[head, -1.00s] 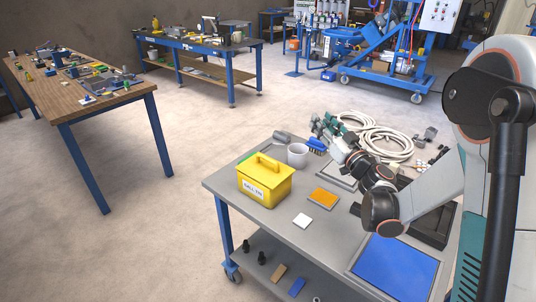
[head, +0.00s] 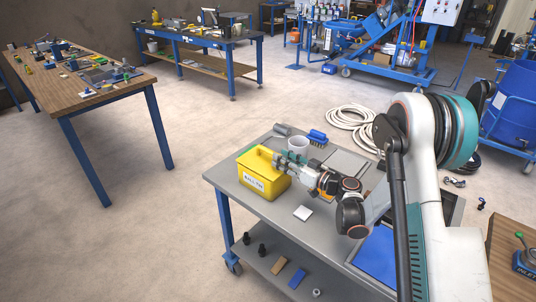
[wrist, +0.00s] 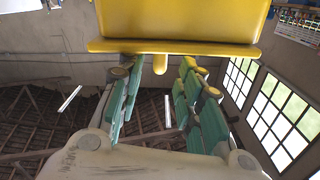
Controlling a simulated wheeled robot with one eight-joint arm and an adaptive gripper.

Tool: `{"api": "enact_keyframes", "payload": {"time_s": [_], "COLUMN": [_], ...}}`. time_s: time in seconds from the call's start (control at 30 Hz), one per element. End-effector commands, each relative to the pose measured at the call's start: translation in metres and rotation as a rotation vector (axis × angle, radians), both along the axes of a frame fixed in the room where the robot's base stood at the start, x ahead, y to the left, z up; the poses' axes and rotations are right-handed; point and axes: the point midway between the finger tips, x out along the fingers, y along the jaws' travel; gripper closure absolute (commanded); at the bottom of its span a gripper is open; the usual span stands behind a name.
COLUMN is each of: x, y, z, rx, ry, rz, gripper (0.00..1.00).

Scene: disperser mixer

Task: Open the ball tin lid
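The yellow ball tin (head: 262,184) stands on the near grey table with a white label on its front. Its yellow lid (head: 255,163) is on it, with a raised handle (head: 263,151) on top. My gripper (head: 283,159) is at the right end of the lid, level with the handle. In the wrist view, which appears upside down, the lid rim (wrist: 175,47) crosses the top and the handle end (wrist: 160,64) juts below it. The green-padded fingers (wrist: 160,88) are spread apart, with the handle end between them in the picture. I cannot tell whether they touch it.
A white cup (head: 298,145) and a blue brush (head: 318,137) stand behind the tin on the grey table (head: 250,208). A white square (head: 303,213) lies in front of my arm, and a blue mat (head: 378,255) lies nearer. The floor left of the table is clear.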

Motion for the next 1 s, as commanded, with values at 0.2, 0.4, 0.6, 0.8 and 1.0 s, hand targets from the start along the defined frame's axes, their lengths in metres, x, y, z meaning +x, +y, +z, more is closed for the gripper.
{"api": "enact_keyframes", "payload": {"time_s": [0.2,0.4,0.6,0.8,1.0], "x": [0.025,0.04,0.045,0.045,0.045], "y": [0.034,0.051,0.057,0.057,0.057], "z": [-0.002,-0.001,0.0,0.001,0.001], "rx": [0.0,0.001,0.001,0.001,0.001], "ry": [0.0,-0.001,0.0,0.0,0.0], "rz": [0.002,0.0,-0.001,-0.001,-0.001], "gripper": [0.67,0.67,0.67,0.67,1.0]}}
